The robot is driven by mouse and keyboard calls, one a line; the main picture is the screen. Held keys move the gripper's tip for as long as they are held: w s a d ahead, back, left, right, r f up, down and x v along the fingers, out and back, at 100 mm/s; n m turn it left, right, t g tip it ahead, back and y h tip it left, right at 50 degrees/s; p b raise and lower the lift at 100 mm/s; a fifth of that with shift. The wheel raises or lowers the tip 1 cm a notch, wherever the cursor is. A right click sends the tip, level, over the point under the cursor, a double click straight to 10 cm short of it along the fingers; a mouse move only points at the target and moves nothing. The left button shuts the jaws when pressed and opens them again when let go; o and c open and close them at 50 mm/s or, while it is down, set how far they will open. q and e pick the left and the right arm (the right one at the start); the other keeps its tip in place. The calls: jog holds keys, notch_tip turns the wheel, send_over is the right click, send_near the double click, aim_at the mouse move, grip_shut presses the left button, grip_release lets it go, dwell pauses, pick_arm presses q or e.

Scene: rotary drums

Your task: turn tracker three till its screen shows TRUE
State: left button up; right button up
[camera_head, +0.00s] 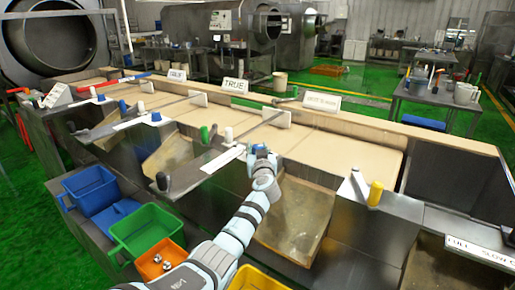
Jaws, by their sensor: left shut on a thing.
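Three small white screens stand along the back ledge. The left screen (177,74) seems to read FALSE and the middle screen (235,85) reads TRUE. The right screen (321,102) has text too small to read surely. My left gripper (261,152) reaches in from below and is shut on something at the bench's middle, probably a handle. The fingers and wrist hide what is held. A green knob (204,134) and a white knob (229,134) stand to its left. A yellow-topped knob (375,193) stands to its right. My right gripper is not in view.
A blue bin (92,188), a green bin (147,232) and an orange bin (160,259) stand at the bench's front left. A yellow bin (258,280) is at the bottom. Steel drum machines and a side table (436,97) stand behind.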

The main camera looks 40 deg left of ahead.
pick_arm(q)
jog(key=m+t+h+p, duration=0.3)
jog(key=h, duration=0.1)
jog(key=shift+r+m+t, duration=0.1)
jog(key=shift+m+t, duration=0.2)
jog(key=shift+m+t+h+p, duration=0.5)
jog(key=shift+m+h+p, duration=0.35)
jog(key=shift+h, duration=0.55)
jog(key=shift+d, duration=0.1)
jog(key=o, duration=1.2)
jog(key=shift+s, duration=0.15)
jog(key=v, duration=1.1)
jog(key=shift+s+d, duration=0.2)
jog(key=shift+s, duration=0.1)
